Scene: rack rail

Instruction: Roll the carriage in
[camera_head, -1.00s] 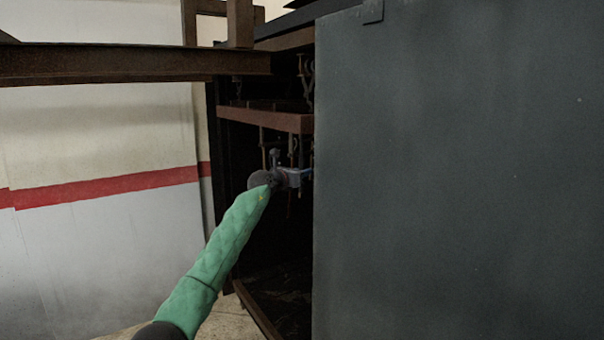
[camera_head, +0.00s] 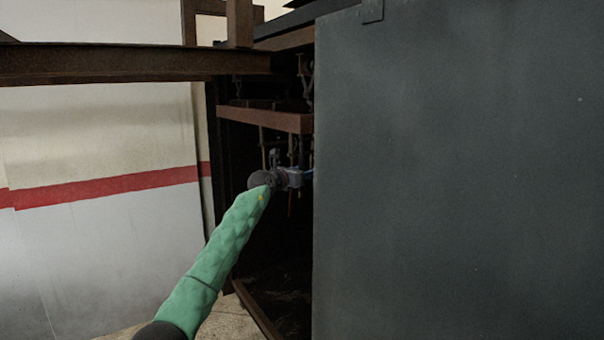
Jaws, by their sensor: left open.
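A rusty overhead rail (camera_head: 130,63) runs across the upper left and ends at the dark opening of a cabinet. Inside the opening, a reddish-brown beam (camera_head: 268,118) hangs level, with thin hooks or rods below it. I cannot tell whether this beam is the carriage. My left arm, in a green sleeve, reaches up from the lower left. My left gripper (camera_head: 302,176) is open at the opening, just below the beam and close to the hanging rods. Its fingertips are partly hidden by the grey panel's edge. My right gripper is not in view.
A large grey panel (camera_head: 460,180) fills the right side and hides much of the interior. A rusty post (camera_head: 239,22) stands above the rail. A pale wall with a red stripe (camera_head: 110,188) is at the left. Free room lies below the rail on the left.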

